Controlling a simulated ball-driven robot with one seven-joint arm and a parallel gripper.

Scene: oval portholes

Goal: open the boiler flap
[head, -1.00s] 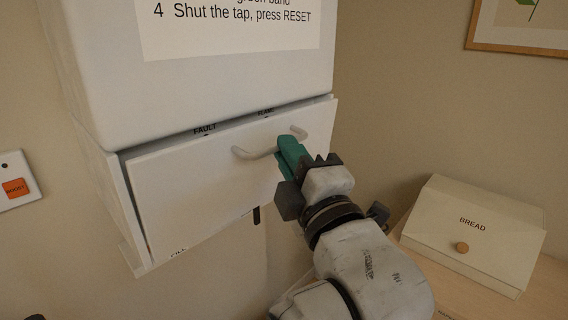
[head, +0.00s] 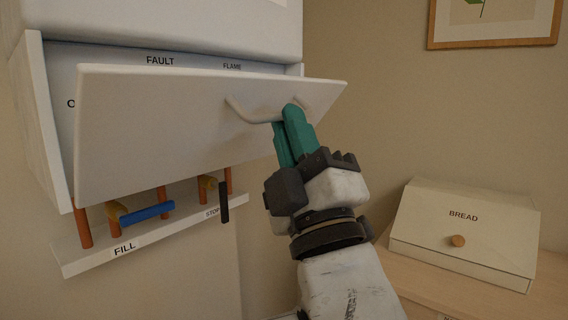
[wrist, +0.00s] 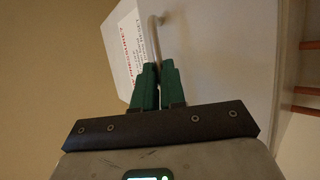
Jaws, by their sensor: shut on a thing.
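The boiler flap (head: 165,140) is a white panel on the front of the white boiler (head: 150,28). The handle's right part is partly hidden by the fingers.
Below the flap a shelf marked FILL (head: 124,248) carries copper pipes and a blue lever (head: 147,213). A black lever (head: 224,202) hangs by the STOP label. A bread box (head: 465,230) stands on a wooden counter to the right.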

